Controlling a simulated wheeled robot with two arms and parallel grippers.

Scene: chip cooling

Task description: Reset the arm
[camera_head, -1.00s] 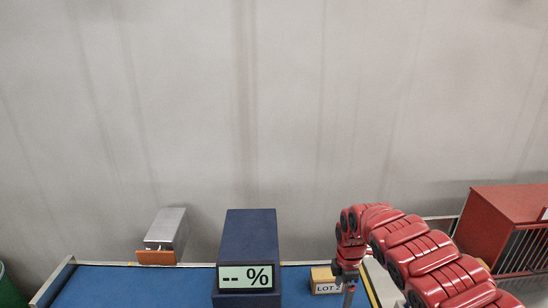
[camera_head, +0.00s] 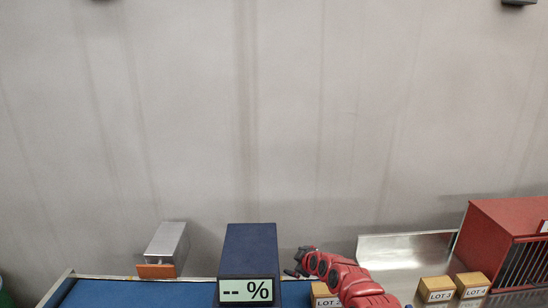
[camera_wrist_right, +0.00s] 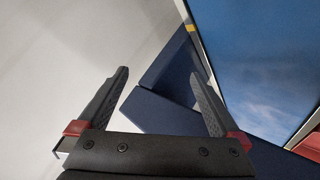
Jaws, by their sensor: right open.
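My right arm comes in low from the right in the head view, and its dark gripper (camera_head: 292,270) is just right of the dark blue display box. In the right wrist view my right gripper (camera_wrist_right: 158,76) is open, with nothing between its two black fingers. Dark blue surfaces lie behind the fingers there. My left gripper is not in view.
The dark blue box (camera_head: 249,255) with a "-- %" display stands on the blue belt (camera_head: 120,294). A grey metal unit (camera_head: 167,244) is to its left. A lot box (camera_head: 321,290) is partly hidden by my arm. Two lot boxes (camera_head: 437,284) (camera_head: 472,280) stand by a red cage (camera_head: 505,235).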

